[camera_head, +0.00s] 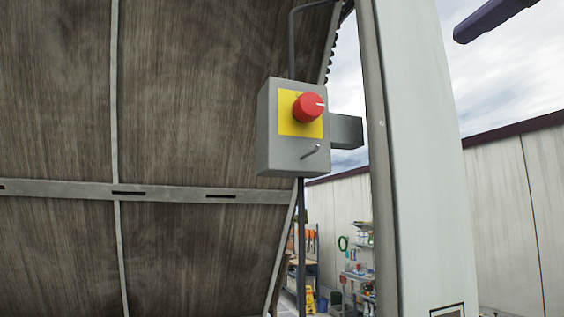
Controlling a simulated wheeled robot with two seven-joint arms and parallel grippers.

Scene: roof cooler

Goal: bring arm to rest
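Neither of my grippers shows in the head view, and no part I can surely call my arm is visible. A grey switch box (270,140) is in the middle of the view. Its front has a yellow plate (287,125) with a red rotary knob (306,107); the knob has a pale mark pointing right. A small metal handle (311,152) sits on the box below the plate.
A pale upright post (418,150) stands right of the box. Behind are pale walls (505,200), shelves with goods (360,265) and a yellow item (309,300). A dark purple bar (490,18) crosses the top right corner.

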